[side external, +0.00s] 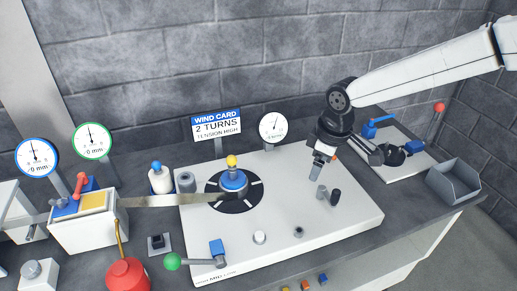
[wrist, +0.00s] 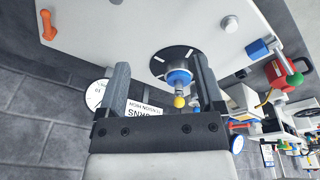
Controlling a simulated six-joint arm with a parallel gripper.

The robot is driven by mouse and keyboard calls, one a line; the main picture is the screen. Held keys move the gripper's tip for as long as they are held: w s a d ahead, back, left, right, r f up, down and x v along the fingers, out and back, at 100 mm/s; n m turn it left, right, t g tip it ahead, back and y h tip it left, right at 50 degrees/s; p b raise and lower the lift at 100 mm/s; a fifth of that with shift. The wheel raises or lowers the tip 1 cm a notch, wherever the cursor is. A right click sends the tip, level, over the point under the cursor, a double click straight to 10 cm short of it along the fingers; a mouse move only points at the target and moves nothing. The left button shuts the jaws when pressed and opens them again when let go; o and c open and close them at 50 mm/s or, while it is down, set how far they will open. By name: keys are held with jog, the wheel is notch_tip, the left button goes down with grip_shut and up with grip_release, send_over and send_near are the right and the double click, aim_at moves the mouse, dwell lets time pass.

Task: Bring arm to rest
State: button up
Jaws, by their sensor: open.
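My gripper (side external: 346,162) is open and hangs above the right part of the white base plate (side external: 290,240). In the wrist view my gripper (wrist: 160,64) has its two dark fingers spread wide with nothing held between them. The winding hub (side external: 233,180), blue with a yellow knob, sits on a black disc (side external: 216,204) to the left of my gripper, well apart from it. The hub (wrist: 179,78) also shows beyond the fingers in the wrist view. A metal strip (side external: 165,200) runs from the left-hand feed block to the hub.
Short pegs (side external: 336,196) stand on the plate below my gripper. A blue-handled fixture (side external: 378,127) and a grey bin (side external: 455,182) are at right. Dial gauges (side external: 273,127) and the wind card (side external: 216,125) stand behind. A red can (side external: 128,275) is at front left.

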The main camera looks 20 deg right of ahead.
jog(key=s+d+f+m, duration=0.3)
jog(key=s+d+m, duration=0.5)
jog(key=s+d, duration=0.9)
jog(key=shift+s+d+t+h, duration=0.15)
jog(key=shift+d+t+h, duration=0.15)
jog(key=shift+d+t, duration=0.1)
